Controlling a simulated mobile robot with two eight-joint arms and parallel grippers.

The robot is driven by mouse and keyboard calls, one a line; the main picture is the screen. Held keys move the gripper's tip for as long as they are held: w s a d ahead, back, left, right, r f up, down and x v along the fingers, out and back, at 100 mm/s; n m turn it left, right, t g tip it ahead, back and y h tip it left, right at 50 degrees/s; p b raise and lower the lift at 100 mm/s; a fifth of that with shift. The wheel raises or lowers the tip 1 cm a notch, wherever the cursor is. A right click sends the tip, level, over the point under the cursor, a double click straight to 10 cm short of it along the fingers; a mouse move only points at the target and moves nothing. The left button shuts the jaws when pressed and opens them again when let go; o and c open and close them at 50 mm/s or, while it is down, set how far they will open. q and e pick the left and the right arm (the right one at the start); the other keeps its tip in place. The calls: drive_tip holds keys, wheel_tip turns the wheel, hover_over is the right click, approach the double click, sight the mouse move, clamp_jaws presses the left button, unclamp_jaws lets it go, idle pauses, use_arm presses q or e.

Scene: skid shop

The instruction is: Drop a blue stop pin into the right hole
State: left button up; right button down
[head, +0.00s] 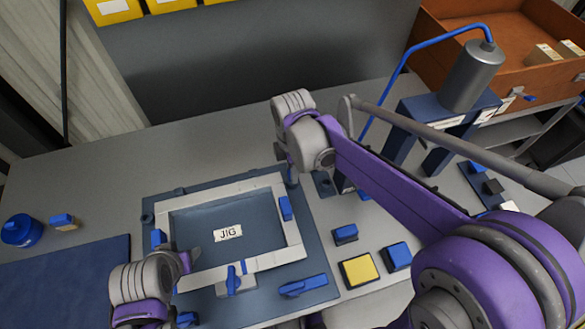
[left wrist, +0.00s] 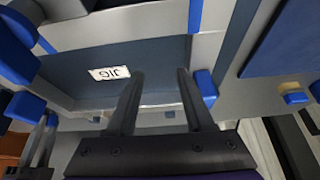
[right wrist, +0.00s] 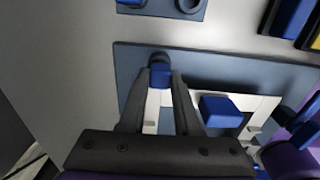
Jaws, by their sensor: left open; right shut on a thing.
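My right gripper (right wrist: 160,75) is shut on a small blue stop pin (right wrist: 160,76), seen in the right wrist view. It holds the pin over the back right corner of the jig plate (right wrist: 128,62), at a dark round socket (right wrist: 158,57). Whether the pin's lower end is inside the socket is hidden. In the head view my right gripper (head: 292,177) covers that corner, and the jig (head: 318,240) has a pale frame and a JIG label. My left gripper (left wrist: 160,72) is open and empty above the jig's left side.
Blue clamps (head: 285,208) sit around the frame. Beside the plate is a small pin holder (right wrist: 165,11) with an empty-looking hole. Blue blocks (head: 345,233) and a yellow-topped block (head: 358,270) lie to the right. A blue stand with a grey cylinder (head: 473,75) stands behind.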

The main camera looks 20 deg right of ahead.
drive_tip(key=shift+c, duration=0.7)
unclamp_jaws()
drive_tip(key=shift+r+p, duration=2.2)
drive_tip(key=shift+r, duration=1.35)
use_arm(q)
drive_tip(key=r, duration=0.1)
drive_tip(key=w+r, duration=0.1)
drive_tip(key=r, duration=0.3)
drive_tip(key=shift+w+r, duration=0.2)
drive_tip(key=shift+w, duration=0.05)
